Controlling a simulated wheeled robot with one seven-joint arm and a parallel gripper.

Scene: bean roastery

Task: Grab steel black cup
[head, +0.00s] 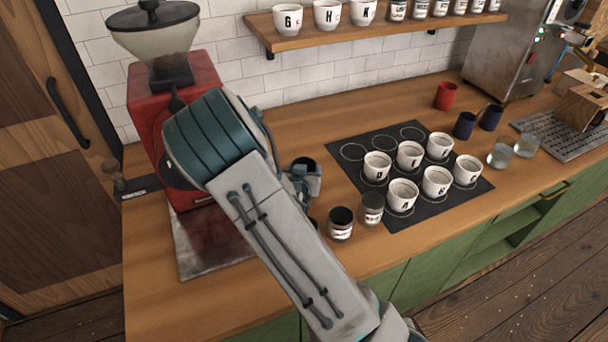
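My gripper (303,180) is left of the black mat, just above or beside the counter and mostly hidden behind my arm. A dark round opening (304,164), possibly the rim of a black cup, shows right at the gripper. I cannot tell whether it is held, or whether the fingers are open or shut. Two dark cups, one (465,125) and another (490,117), stand upright at the right of the counter, apart from the gripper. They look navy or black.
White lettered cups (403,196) stand on the black mat (440,208). A dark jar (340,224) and a grey-lidded jar (371,208) stand near the front edge. A red grinder (140,105) is at left, a red cup (445,96) and clear glasses (527,145) at right.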

